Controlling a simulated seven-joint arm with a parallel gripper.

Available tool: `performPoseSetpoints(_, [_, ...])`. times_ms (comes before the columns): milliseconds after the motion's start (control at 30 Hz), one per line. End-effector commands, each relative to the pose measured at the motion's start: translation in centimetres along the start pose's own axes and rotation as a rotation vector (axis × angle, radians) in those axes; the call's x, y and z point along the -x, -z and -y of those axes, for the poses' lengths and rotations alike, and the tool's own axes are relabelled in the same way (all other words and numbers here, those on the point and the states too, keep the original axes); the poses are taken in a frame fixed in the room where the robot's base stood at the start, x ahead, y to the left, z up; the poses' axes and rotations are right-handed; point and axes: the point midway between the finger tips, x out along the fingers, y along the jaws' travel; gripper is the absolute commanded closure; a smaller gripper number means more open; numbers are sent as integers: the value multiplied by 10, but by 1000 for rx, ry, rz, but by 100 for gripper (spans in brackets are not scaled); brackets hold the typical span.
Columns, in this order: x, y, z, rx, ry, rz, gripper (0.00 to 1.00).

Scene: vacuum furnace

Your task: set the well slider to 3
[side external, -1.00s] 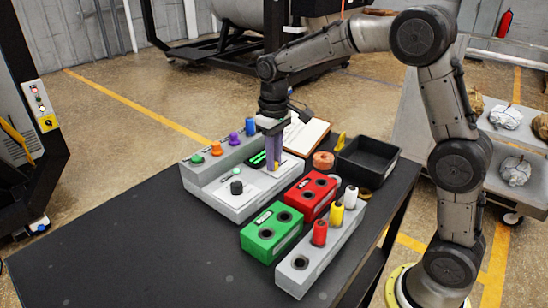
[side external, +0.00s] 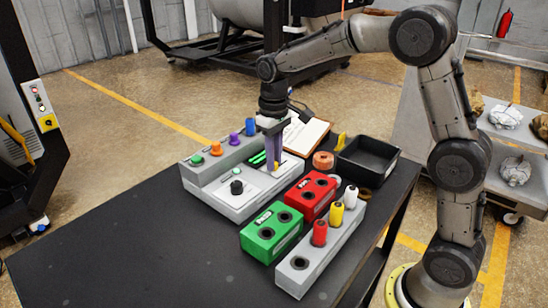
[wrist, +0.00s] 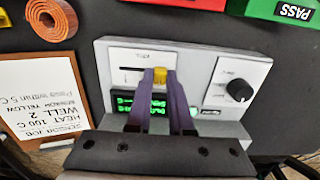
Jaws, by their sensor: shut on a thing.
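The well slider has a small yellow knob (wrist: 159,76) on a white panel of the grey control box (side external: 228,204). A dark slot (wrist: 130,76) shows to the knob's left in the wrist view. My gripper (wrist: 160,78) points down with its two purple fingers shut on the knob, one on each side. In the side view my gripper (side external: 275,166) is at the box's right end, with a bit of yellow at the fingertips. The scale marks are too small to read, so I cannot tell the slider's number. A green-lit display (wrist: 140,106) is partly hidden by the fingers.
A black dial (wrist: 239,90) is on the same box. Colored knobs (side external: 233,138) line its back. Green (side external: 271,232) and red (side external: 310,194) blocks stand in front, beside a grey rack (side external: 302,278). A job sheet (wrist: 38,105) reads "WELL 2". A black tray (side external: 368,160) is at right.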

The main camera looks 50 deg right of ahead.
Motion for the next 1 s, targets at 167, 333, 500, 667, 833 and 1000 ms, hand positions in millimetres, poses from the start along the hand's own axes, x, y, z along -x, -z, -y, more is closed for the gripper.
performPoseSetpoints(167, [1, 0, 0, 0, 0, -2, 100])
performPoseSetpoints(333, [1, 0, -2, -1, 0, -2, 100])
performPoseSetpoints(500, [1, 0, -31, -6, 0, -1, 100])
performPoseSetpoints(667, [0, 0, -51, -3, 0, -1, 100])
performPoseSetpoints(833, [1, 0, -54, 0, -3, -2, 100])
performPoseSetpoints(1000, [1, 0, -55, 0, -6, -3, 75])
